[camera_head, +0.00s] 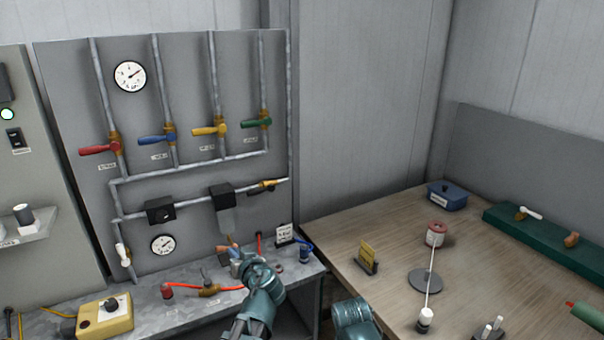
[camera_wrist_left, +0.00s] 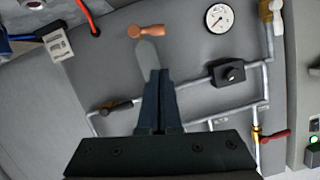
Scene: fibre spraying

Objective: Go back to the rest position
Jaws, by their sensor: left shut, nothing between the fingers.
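I cannot tell whether the fingers touch either one. A teal part of my body shows at the bottom middle of the head view. My right gripper does not show.
The panel carries red (camera_head: 98,149), blue (camera_head: 157,139), yellow (camera_head: 209,130) and green (camera_head: 257,122) valve handles. A metal bench (camera_head: 185,310) below holds an orange hose (camera_head: 190,287) and a yellow box (camera_head: 104,316). A wooden table (camera_head: 395,240) at right holds several items.

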